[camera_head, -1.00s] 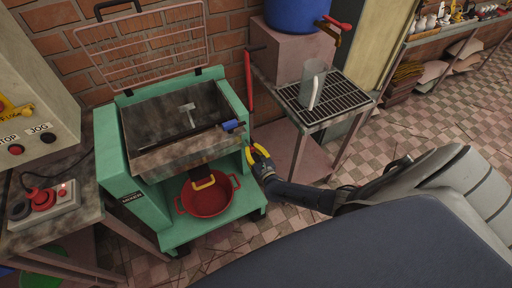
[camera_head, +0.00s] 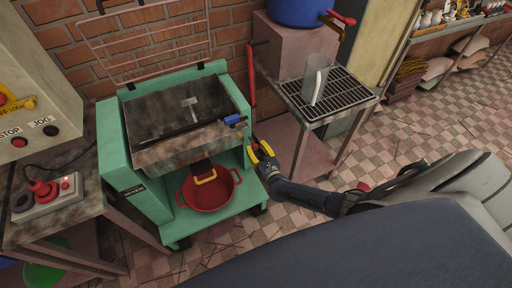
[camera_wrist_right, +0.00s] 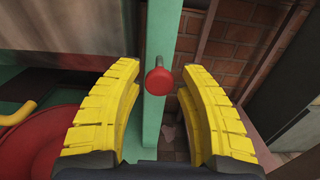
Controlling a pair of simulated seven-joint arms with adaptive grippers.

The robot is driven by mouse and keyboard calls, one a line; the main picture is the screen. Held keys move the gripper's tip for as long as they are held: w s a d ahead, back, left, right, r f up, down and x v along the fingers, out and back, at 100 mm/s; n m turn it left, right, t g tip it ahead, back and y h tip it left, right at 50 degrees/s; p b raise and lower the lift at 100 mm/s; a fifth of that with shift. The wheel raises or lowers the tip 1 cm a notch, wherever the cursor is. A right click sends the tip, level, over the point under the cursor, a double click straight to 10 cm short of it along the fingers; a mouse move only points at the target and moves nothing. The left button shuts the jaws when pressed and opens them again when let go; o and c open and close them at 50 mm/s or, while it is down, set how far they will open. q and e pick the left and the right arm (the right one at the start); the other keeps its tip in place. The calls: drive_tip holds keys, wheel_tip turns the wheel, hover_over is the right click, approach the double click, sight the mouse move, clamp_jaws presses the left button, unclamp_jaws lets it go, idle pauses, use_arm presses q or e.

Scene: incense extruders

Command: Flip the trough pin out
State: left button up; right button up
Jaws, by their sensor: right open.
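A red round-headed pin on a metal shaft (camera_wrist_right: 158,81), which looks like the trough pin, sticks out from the green post of the machine. My right gripper (camera_wrist_right: 160,110) is open, with a yellow finger on each side of the pin's head in the wrist view. I cannot tell how far the head is from the fingers, and neither finger visibly touches it. In the head view my right gripper (camera_head: 263,154) is beside the machine's right side. The steel trough (camera_head: 185,112) sits in the green machine (camera_head: 150,200), with a blue handle (camera_head: 233,119) at its front right corner. My left gripper is out of view.
A red pot (camera_head: 209,191) stands on the machine's lower shelf. A grated cart (camera_head: 328,97) with a metal scoop stands right of the machine. A control box (camera_head: 45,201) sits on the bench at left. Checkered floor (camera_head: 400,130) is open to the right.

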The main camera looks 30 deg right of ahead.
drive_tip(key=s, duration=1.1)
drive_tip(key=shift+s+a, duration=0.15)
drive_tip(key=shift+s, duration=0.2)
